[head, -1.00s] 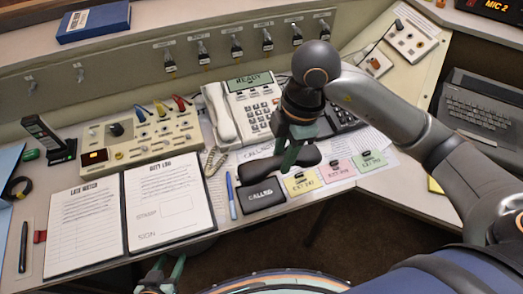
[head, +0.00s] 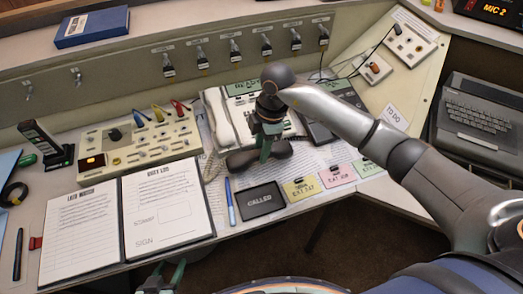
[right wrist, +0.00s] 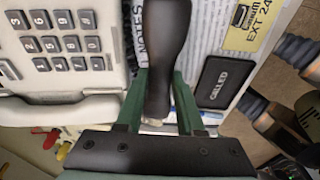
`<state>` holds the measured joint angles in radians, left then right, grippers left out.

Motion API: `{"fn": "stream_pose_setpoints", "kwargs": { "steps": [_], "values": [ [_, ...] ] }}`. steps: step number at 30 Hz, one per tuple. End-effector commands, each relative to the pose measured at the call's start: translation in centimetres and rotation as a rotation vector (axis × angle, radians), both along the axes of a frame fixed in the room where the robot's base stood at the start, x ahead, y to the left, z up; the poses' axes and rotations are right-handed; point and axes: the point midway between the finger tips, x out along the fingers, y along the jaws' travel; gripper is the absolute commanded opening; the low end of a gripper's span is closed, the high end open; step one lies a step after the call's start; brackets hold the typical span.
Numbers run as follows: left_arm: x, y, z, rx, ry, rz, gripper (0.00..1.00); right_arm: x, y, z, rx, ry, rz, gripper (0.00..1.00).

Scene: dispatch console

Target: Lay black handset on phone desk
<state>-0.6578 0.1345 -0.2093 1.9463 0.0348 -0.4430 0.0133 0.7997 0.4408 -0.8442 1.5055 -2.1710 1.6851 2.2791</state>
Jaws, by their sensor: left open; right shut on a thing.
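In the right wrist view the handset (right wrist: 165,45) passes between the green fingers (right wrist: 157,108), beside the phone's keypad. My left gripper (head: 163,276) is open and empty at the bottom edge, in front of the desk.
The black CALLED tray (head: 262,200) and blue pen (head: 229,201) lie in front of the handset. Coloured cards (head: 301,188) lie to the right. The open log binder (head: 167,207) is at left. A dark device (head: 318,131) stands behind, right of the gripper.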

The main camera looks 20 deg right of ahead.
Motion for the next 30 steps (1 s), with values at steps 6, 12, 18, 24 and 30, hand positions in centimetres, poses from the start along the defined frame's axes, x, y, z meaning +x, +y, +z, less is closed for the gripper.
{"fn": "stream_pose_setpoints", "kwargs": {
  "steps": [6, 12, 18, 24, 30],
  "values": [
    [0.03, -0.04, 0.03, -0.001, -0.001, -0.001, 0.50, 0.03, 0.05, -1.16, 0.002, -0.002, 0.000, 0.00],
    [0.03, -0.04, -0.09, -0.001, -0.001, -0.001, 0.50, 0.01, 0.04, -1.39, 0.001, -0.001, 0.000, 0.00],
    [0.02, -0.06, -0.08, -0.001, -0.001, -0.001, 0.50, -0.01, 0.01, -1.49, 0.001, 0.000, 0.000, 0.54],
    [0.01, -0.07, -0.07, -0.001, 0.000, -0.001, 0.50, -0.01, 0.02, -1.47, 0.001, -0.001, 0.000, 0.67],
    [-0.01, -0.07, 0.04, -0.001, 0.000, -0.001, 0.50, 0.00, 0.02, -1.21, 0.001, -0.001, 0.000, 0.67]
  ]
}}
